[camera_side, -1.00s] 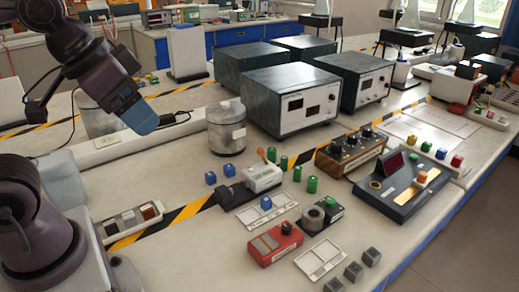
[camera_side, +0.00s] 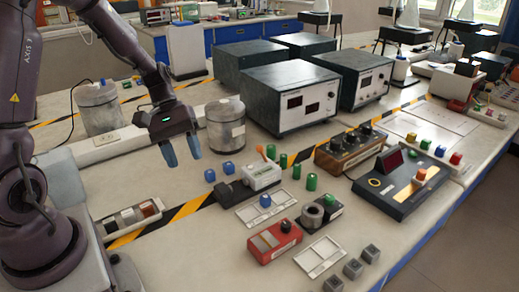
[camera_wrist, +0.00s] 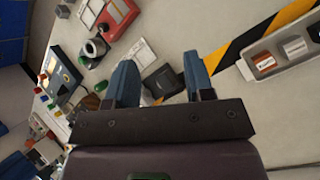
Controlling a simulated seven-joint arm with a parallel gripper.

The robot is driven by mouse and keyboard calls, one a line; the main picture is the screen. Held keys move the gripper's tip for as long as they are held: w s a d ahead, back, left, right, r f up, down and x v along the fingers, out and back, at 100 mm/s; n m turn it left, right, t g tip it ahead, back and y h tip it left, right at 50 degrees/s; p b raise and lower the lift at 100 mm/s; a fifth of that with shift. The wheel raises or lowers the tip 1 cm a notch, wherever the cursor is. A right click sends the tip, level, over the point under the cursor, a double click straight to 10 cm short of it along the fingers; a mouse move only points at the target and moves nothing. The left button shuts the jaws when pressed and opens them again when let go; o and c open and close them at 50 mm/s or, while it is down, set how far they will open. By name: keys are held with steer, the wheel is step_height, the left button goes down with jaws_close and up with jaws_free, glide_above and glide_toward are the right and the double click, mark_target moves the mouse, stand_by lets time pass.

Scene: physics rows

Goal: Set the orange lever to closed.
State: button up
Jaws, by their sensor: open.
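The orange lever (camera_side: 262,153) sticks up from a small white box (camera_side: 264,177) in the middle of the bench in the side view. It leans slightly to the left there. A black block (camera_side: 231,194) adjoins the box's left side. My gripper (camera_side: 182,158) hangs open and empty, fingers down, to the left of the lever and higher than the bench. In the wrist view my gripper's blue fingers (camera_wrist: 160,72) are spread apart, with a black block (camera_wrist: 164,80) visible between them. I cannot make out the lever in the wrist view; my gripper hides part of the bench.
A metal canister (camera_side: 226,130) stands just right of my gripper. Blue cylinders (camera_side: 210,175) and green cylinders (camera_side: 311,182) stand around the lever box. A red switch box (camera_side: 275,242) is in front, and a wooden knob box (camera_side: 350,152) is to the right.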

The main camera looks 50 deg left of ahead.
mark_target(260, 149)
steer(key=w+a+f+n+t+h, duration=0.1)
steer(key=w+a+f+n+t, duration=0.2)
steer(key=f+n+t, duration=0.1)
steer(key=w+a+f+n+t+h, duration=0.2)
steer(key=w+a+f+n+t, duration=0.1)
steer(key=n, duration=0.3)
steer(key=w+a+f+n+t+h, duration=0.1)
steer(key=w+a+f+n+t, duration=0.2)
steer(key=w+f+n+t, duration=0.1)
steer(key=shift+w+a+f+n+t+h, duration=0.1)
steer(key=shift+f+n+t+h, duration=0.3)
steer(key=shift+f+n+t, duration=0.35)
steer(key=w+d, duration=0.1)
steer(key=w, duration=0.3)
steer(key=w+d+r+n+t, duration=0.1)
steer(key=w+d, duration=0.1)
steer(key=w, duration=0.2)
steer(key=w+d+r+n+t+y, duration=0.1)
steer(key=w, duration=0.4)
steer(key=shift+w+d, duration=0.1)
steer(key=shift+d, duration=0.3)
steer(key=shift+c, duration=0.2)
jaws_close()
